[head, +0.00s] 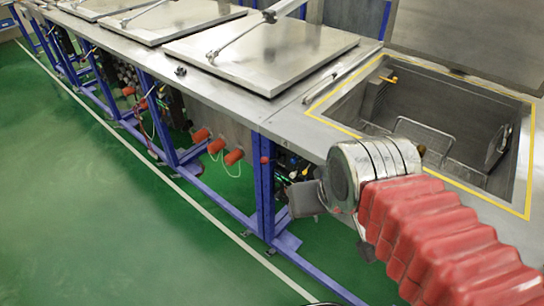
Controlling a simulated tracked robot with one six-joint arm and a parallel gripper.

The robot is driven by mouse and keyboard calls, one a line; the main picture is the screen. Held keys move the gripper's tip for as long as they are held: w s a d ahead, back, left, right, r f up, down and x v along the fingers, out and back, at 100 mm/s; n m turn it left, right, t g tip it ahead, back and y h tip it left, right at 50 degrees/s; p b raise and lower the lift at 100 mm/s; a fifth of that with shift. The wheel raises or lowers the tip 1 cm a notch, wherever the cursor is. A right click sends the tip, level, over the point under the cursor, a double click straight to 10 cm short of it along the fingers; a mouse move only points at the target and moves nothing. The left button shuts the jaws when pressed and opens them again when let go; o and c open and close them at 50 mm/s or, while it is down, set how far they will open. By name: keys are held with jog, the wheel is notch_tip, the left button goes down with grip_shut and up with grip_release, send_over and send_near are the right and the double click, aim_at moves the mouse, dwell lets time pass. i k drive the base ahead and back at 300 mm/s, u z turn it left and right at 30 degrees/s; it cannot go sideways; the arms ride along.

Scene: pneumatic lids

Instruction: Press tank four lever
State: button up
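An open tank (330,118) with a yellow-outlined rim is set in the steel bench at the right. A faint mark that looks like a 4 (285,144) is on the bench front edge just left of it. I cannot make out a lever there for certain. A small dark fitting (181,70) sits on the bench edge farther left, by a closed lid. My arm, in a red ribbed sleeve, comes in from the lower right. My gripper (308,197) is in front of the bench edge, below the mark. Its fingers are not clear, so I cannot tell if it is open.
Closed steel lids (262,52) with pneumatic rods cover the tanks to the left. Blue frame legs (264,190) and red round fittings (234,157) are under the bench. A wire basket (424,134) is inside the open tank. The green floor (90,200) at left is clear.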

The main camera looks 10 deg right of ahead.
aim_at(264, 161)
jog(key=u, duration=0.35)
jog(key=k, duration=0.9)
jog(key=u, duration=0.6)
jog(key=k, duration=0.45)
jog(key=u, duration=0.5)
jog(key=i, duration=1.7)
jog(key=z, duration=0.85)
jog(key=i, duration=0.85)
jog(key=z, duration=0.6)
